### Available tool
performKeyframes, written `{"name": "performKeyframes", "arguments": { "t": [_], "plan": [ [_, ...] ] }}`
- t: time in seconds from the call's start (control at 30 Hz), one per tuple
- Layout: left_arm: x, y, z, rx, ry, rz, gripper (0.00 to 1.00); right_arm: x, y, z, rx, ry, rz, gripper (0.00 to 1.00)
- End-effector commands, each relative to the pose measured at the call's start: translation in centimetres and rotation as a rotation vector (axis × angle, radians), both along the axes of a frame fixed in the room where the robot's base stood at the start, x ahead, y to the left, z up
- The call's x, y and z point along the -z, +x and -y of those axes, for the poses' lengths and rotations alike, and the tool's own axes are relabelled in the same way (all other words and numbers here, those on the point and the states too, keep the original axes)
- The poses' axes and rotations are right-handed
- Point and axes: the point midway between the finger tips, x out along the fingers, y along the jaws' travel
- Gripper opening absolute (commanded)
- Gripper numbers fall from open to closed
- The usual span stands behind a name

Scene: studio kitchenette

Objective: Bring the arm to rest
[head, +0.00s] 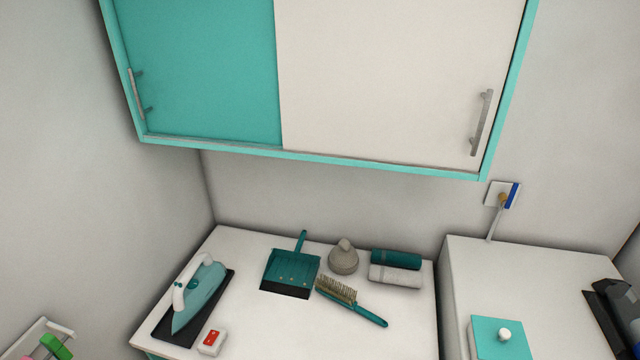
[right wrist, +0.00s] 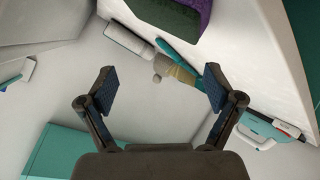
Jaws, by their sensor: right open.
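My right gripper (right wrist: 160,88) shows in the right wrist view with its two dark fingers spread wide apart. It is open, and nothing sits between the fingers. Beyond the fingers are pale surfaces and several cleaning things, apart from the fingertips. In the head view a dark shape (head: 612,318) stands at the right edge; I cannot tell whether it is part of my right arm. My left gripper is in neither view.
The white counter (head: 240,250) holds an iron (head: 205,290), dustpan (head: 290,268), brush (head: 350,298), rolled towels (head: 395,273), a grey bottle (head: 343,258) and a red-and-white box (head: 210,342). A teal-lidded box (head: 500,338) stands right. A wall cabinet (head: 390,80) hangs above.

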Motion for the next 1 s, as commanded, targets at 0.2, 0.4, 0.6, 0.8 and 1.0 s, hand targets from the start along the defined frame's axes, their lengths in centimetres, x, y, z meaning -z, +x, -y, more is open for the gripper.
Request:
{"name": "performKeyframes", "arguments": {
  "t": [0.2, 0.4, 0.6, 0.8, 1.0],
  "plan": [
    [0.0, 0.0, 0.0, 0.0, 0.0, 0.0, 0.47, 6.9, -8.7, 0.0, 0.178, 0.232, -0.4, 0.91],
    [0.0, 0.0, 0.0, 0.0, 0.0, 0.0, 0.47, 9.9, -16.3, -1.0, 0.298, 0.367, -0.695, 0.91],
    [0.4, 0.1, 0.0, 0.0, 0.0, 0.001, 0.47, 17.5, -15.1, -1.2, 0.305, 0.36, -0.732, 0.91],
    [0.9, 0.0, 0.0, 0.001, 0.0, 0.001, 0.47, 26.6, -15.3, -1.3, 0.306, 0.349, -0.767, 0.91],
    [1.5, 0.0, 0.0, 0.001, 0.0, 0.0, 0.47, 39.0, -18.8, -0.9, 0.308, 0.333, -0.818, 0.91]
  ]
}}
